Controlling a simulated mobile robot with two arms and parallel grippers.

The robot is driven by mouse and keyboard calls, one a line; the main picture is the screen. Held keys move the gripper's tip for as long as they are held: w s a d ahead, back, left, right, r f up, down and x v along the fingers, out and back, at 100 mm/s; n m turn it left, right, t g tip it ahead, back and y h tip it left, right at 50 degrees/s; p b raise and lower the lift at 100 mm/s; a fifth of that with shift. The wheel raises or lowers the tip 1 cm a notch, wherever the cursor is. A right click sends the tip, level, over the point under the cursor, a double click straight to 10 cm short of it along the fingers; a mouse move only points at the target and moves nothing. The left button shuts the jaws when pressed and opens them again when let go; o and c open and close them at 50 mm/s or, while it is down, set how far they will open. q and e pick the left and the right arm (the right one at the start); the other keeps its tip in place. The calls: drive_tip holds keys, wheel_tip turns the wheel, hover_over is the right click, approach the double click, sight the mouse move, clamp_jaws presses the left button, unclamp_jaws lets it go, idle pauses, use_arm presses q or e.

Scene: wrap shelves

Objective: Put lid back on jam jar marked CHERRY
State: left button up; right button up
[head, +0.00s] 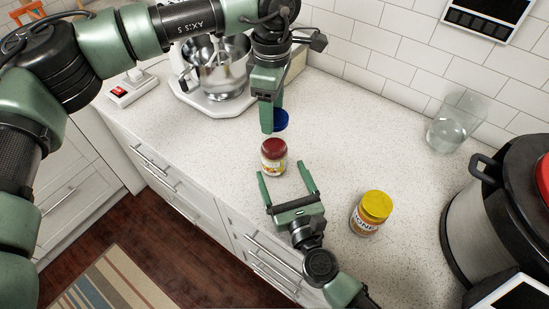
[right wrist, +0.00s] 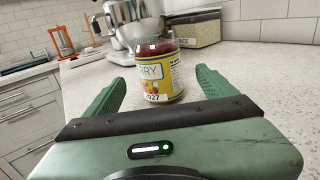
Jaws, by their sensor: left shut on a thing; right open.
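The jam jar (head: 273,160) stands upright on the counter, its top dark red with no lid seen on it. In the right wrist view the jar (right wrist: 155,75) shows a yellow-edged label ending in "RRY". My left gripper (head: 270,127) is shut on a blue lid (head: 281,120), held behind the jar and partly hidden by the finger. My right gripper (head: 287,181) is open, its fingers pointing at the jar from the front. The jar stands just beyond the fingertips and nothing is gripped there.
A yellow-lidded honey jar (head: 371,213) stands to the right of my right gripper. A mixer (head: 217,70) stands at the back left, a clear glass (head: 449,130) by the wall, and a large pot (head: 490,210) at the right. The counter between them is clear.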

sight(271, 148)
drive_tip(key=x, duration=0.9)
drive_tip(key=shift+w+a+f, duration=0.1)
drive_tip(key=shift+w, duration=0.05)
clamp_jaws()
